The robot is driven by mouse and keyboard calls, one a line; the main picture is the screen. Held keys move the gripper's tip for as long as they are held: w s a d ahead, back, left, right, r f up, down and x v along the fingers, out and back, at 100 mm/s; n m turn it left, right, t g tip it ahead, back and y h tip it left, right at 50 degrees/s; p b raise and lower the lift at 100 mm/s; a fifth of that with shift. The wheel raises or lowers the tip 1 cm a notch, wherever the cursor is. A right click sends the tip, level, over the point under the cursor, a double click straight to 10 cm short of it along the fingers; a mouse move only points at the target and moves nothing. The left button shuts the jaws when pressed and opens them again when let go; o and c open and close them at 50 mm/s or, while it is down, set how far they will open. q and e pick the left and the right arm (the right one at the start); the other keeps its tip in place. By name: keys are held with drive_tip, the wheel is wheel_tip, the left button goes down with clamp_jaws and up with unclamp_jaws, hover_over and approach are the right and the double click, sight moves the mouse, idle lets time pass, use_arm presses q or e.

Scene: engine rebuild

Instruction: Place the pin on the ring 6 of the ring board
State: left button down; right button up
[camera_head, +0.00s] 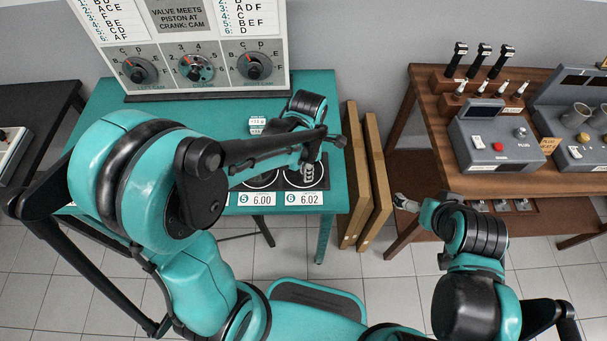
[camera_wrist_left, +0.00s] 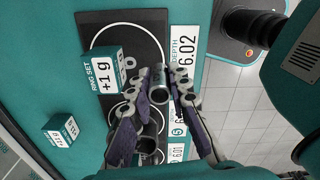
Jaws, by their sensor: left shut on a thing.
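The ring board (camera_wrist_left: 150,25) is a black panel with white circles on the teal table. Its ring 6 lies beside the label 6.02 (camera_head: 305,198). My left gripper (camera_head: 310,165) reaches in over the ring 6 end and covers part of it. In the left wrist view, its fingers (camera_wrist_left: 172,92) are shut on a grey metal pin (camera_wrist_left: 158,78), seen nearly end-on. I cannot tell whether the pin touches the board. A second grey cylinder (camera_wrist_left: 147,146) shows lower, partly behind a finger. My right gripper (camera_head: 405,203) is small, low beside the right bench; its jaws are unclear.
A dial panel (camera_head: 195,45) stands behind. Brown boards (camera_head: 378,180) lean right of the table. A wooden bench (camera_head: 430,115) holds test devices.

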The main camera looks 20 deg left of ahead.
use_arm(q)
drive_tip(key=shift+w+a+f, duration=0.8)
drive_tip(key=shift+w, duration=0.1)
drive_tip(key=shift+f+b, duration=1)
drive_tip(key=shift+f, duration=0.95)
drive_tip(key=shift+f, duration=0.1)
drive_tip(key=c, duration=1.7)
unclamp_jaws()
